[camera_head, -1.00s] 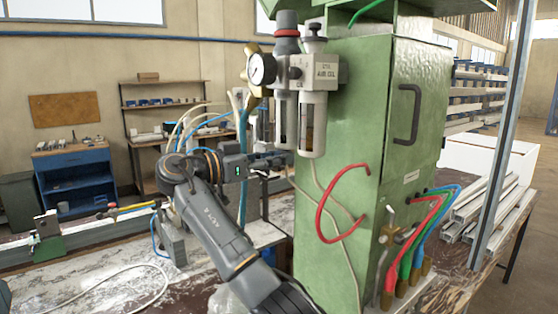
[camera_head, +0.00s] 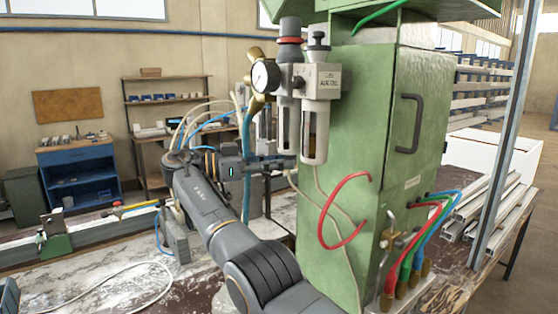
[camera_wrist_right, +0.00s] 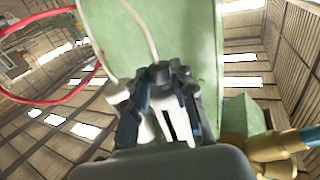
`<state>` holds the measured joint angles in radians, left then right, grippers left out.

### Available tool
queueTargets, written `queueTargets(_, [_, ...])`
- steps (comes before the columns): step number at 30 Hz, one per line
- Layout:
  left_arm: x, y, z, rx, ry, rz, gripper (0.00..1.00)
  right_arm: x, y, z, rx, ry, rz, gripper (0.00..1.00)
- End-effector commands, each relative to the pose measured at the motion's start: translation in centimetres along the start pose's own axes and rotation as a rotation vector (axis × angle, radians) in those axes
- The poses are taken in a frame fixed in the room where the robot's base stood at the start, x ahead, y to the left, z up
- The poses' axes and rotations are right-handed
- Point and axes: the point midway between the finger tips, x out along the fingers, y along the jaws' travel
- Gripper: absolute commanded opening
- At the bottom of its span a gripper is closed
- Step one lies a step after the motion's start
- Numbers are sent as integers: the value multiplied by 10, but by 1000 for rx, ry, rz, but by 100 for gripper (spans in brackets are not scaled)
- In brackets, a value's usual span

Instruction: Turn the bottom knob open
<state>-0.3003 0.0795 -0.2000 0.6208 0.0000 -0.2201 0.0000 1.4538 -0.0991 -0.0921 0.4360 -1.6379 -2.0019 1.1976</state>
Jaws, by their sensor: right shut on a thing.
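The air filter unit (camera_head: 290,105) hangs on the green cabinet, with a gauge (camera_head: 264,76) and two bowls. My right gripper (camera_head: 284,162) reaches in from the left under the lower end of the left bowl (camera_head: 285,125). In the right wrist view, my right gripper (camera_wrist_right: 160,105) has its blue-edged fingers closed in around a small dark knob (camera_wrist_right: 160,72) and pale parts between them. The fingers hide much of the knob, and its turn angle cannot be read. My left gripper is not seen clearly; only a dark piece shows at the lower left edge.
The green cabinet (camera_head: 365,130) stands close to the right of the gripper. A red hose (camera_head: 325,215) loops out from its side, and pale tubes hang below the bowls. Metal profiles (camera_head: 490,208) lie at the right. Cables lie on the worn bench (camera_head: 90,285).

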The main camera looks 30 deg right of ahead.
Motion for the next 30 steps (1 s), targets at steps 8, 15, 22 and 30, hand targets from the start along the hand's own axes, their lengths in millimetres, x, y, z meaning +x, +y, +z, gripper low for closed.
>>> queueTargets(8, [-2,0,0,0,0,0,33,0,0,-4,6,4,10,0])
queueTargets(15, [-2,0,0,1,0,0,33,0,0,-4,7,4,10,0])
queueTargets(22, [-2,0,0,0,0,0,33,0,0,-4,6,3,10,48])
queueTargets(30, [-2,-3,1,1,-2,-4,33,0,0,-2,3,1,12,48])
